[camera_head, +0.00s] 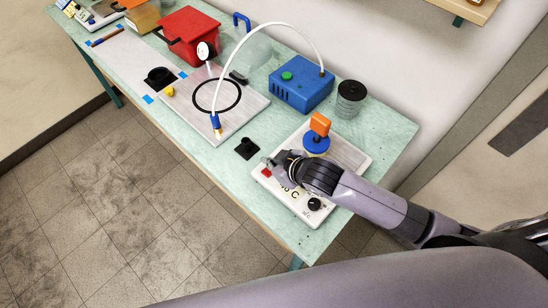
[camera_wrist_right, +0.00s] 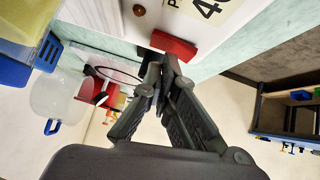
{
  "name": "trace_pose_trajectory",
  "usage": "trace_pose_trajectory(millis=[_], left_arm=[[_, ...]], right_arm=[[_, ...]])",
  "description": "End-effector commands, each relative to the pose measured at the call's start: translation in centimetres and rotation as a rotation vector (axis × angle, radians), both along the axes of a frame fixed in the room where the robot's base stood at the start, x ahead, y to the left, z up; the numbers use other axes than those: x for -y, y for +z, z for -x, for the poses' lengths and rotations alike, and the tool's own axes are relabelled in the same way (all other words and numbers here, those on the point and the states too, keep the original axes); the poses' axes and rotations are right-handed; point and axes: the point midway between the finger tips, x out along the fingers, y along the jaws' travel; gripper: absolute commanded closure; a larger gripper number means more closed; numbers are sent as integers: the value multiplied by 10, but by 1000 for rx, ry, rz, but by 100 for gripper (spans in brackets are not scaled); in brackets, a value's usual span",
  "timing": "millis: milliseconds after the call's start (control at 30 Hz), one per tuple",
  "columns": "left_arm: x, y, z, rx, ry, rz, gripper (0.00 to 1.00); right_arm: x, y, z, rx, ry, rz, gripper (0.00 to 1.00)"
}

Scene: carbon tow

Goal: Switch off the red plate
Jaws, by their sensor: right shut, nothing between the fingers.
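A white hot plate (camera_head: 297,207) with a grey top stands at the near right end of the bench. Its front carries a red switch (camera_head: 266,172), a black knob (camera_head: 314,204) and a label partly hidden by my arm. My right gripper (camera_head: 271,163) is shut and empty, with its tips at the red switch. In the right wrist view the red switch (camera_wrist_right: 173,46) lies just beyond the closed fingertips (camera_wrist_right: 165,62); I cannot tell whether they touch it. My left gripper is not in view.
On the hot plate sits a blue and yellow piece with an orange block (camera_head: 320,124) on top. A blue box (camera_head: 301,83) with a white hose, a dark ribbed jar (camera_head: 350,98) and a red container (camera_head: 188,35) stand behind. A black block (camera_head: 247,148) lies left of the plate.

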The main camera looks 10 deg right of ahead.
Motion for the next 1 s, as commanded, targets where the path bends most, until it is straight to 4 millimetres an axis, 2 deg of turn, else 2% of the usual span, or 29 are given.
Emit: trace_pose_trajectory(millis=[467, 833, 900, 1000], left_arm=[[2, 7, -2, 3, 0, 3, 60], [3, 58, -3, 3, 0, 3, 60], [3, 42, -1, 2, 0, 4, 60], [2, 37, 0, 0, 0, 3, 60]], right_arm=[[-1, 5, 0, 0, -1, 1, 100], [7, 51, -12, 0, -3, 2, 100], [14, 49, -2, 1, -1, 1, 100], [24, 62, 9, 2, -1, 2, 100]])
